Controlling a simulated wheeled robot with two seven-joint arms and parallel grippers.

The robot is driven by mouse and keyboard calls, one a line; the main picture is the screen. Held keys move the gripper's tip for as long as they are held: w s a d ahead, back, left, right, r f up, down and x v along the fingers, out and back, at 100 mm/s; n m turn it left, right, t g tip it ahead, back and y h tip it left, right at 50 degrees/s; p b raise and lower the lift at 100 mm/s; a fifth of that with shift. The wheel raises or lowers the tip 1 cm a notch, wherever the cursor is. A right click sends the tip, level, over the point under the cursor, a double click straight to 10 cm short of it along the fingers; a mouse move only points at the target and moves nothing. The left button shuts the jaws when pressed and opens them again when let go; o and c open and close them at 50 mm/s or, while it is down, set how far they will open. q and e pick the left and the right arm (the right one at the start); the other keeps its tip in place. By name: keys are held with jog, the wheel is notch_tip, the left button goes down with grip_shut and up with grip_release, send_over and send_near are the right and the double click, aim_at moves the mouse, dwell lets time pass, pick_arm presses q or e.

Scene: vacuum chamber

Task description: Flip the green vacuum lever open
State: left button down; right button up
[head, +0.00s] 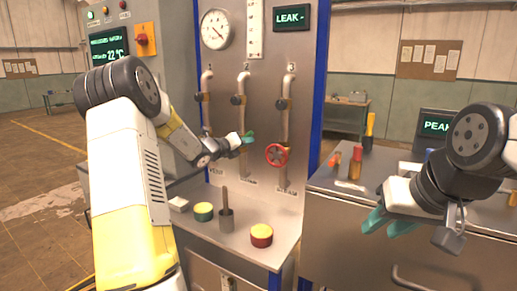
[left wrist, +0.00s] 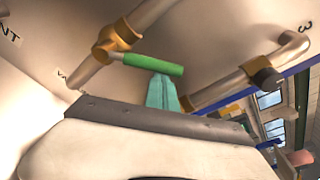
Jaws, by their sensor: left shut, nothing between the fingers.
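The green lever (left wrist: 153,64) shows in the left wrist view, sticking out sideways from a brass valve (left wrist: 118,38) on a pipe. My left gripper (left wrist: 160,92) has its teal fingers shut and empty, with the tips right at the lever's underside in that view; I cannot tell whether they touch. In the head view my left gripper (head: 246,140) is at the panel's middle pipe, and it mostly hides the lever there. My right gripper (head: 390,223) has its teal fingers apart and empty, over the right-hand bench.
A red handwheel (head: 277,155) sits on the pipe just right of my left gripper. A gauge (head: 216,29) and a LEAK display (head: 289,17) are above. A grey cup with a rod (head: 226,219), a green-and-yellow puck (head: 203,211) and a red-and-yellow puck (head: 261,235) stand on the shelf below.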

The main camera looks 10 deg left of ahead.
pick_arm(q)
jog(key=w+a+r+n+h, duration=0.1)
jog(key=a+r+n, duration=0.3)
jog(key=n, duration=0.4)
jog(key=shift+w+a+r+t, duration=0.3)
jog(key=shift+w+a, duration=0.2)
jog(key=shift+a, duration=0.35)
jog(key=shift+a+n, duration=0.15)
jog(key=shift+n, duration=0.15)
